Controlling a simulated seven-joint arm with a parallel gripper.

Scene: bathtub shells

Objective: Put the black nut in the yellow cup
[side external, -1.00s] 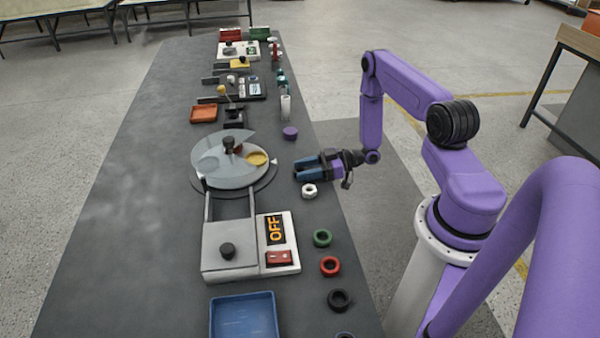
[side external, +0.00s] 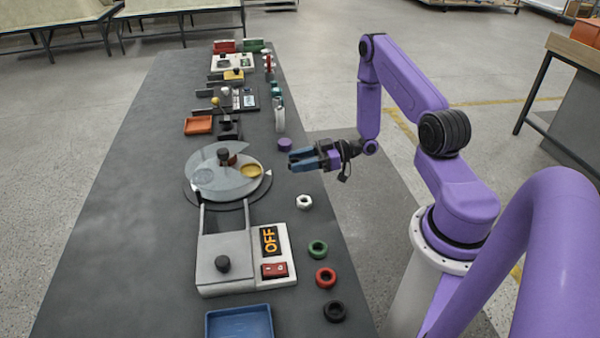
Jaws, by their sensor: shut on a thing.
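A black ring-shaped piece (side external: 335,311), possibly the black nut, lies on the table's near right side, apart from my gripper. The yellow cup (side external: 251,171) is a shallow round well at the right side of a pale disc that is partly under a translucent cover. My gripper (side external: 298,161) is raised above the table's right edge, to the right of the disc and below the purple piece in the picture. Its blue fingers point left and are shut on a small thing. The fingers hide that thing, so I cannot make out its colour or shape.
The disc (side external: 227,177) has a dark centre knob. A box with an "OFF" display (side external: 270,240) stands before it. White (side external: 304,202), green (side external: 317,249) and red (side external: 325,277) pieces line the right edge; a blue tray (side external: 240,322) is nearest. The table's left side is clear.

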